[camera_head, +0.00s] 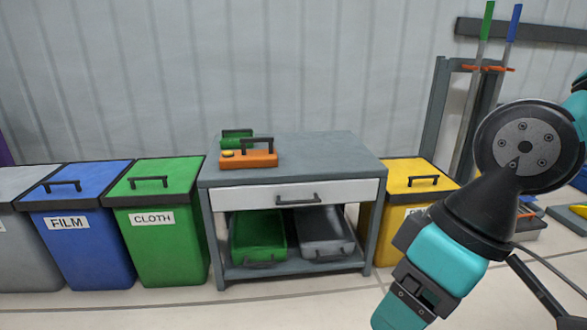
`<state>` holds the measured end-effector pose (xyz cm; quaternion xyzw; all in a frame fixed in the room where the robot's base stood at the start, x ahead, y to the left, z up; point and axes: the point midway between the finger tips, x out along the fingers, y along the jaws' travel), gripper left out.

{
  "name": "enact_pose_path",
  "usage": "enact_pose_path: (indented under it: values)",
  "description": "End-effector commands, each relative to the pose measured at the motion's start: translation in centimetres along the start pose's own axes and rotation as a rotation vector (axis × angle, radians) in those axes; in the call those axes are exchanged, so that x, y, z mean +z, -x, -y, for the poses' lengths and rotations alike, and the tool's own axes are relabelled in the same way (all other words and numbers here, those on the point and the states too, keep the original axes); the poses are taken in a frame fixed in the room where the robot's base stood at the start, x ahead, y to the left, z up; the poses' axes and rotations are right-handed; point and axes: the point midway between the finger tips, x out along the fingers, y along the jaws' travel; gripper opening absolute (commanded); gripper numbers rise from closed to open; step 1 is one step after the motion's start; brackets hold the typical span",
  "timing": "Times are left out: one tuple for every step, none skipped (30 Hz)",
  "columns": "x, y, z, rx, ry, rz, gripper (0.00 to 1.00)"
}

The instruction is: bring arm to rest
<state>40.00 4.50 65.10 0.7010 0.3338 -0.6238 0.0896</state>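My arm, teal and black, fills the right side of the head view. A large round dark grey joint (525,145) shows at the upper right. From it a black cone and a teal link (443,262) slant down to the lower left and leave the picture at the bottom edge. My gripper's fingertips do not show, so what they hold, if anything, is hidden. The arm is in front of the yellow bin and the floor to the right of the workbench.
A grey workbench (345,150) carries an orange box (250,159) and a green box (237,136); green (258,232) and grey (322,228) trays lie below. Grey, blue FILM (85,250) and green CLOTH (160,255) bins stand left, a yellow bin (420,172) right. Floor in front is clear.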

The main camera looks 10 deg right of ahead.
Motion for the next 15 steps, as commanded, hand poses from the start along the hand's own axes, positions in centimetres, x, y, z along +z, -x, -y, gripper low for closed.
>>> enact_pose_path:
  values:
    - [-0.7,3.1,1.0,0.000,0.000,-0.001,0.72]
    - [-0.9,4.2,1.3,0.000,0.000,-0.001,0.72]
    - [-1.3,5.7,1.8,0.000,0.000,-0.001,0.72]
    - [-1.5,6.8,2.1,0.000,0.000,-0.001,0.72]
    - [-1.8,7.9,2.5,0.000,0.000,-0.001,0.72]
    - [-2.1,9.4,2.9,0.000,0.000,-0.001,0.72]
    - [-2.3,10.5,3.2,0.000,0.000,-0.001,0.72]
    - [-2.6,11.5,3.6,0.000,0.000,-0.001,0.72]
    - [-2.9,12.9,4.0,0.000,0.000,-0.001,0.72]
    - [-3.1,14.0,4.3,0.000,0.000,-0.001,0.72]
    - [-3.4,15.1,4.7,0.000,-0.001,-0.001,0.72]
    - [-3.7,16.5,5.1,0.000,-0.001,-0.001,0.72]
    - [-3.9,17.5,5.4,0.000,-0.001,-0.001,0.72]
    - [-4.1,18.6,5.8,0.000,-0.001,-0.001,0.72]
    - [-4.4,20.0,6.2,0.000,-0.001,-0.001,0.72]
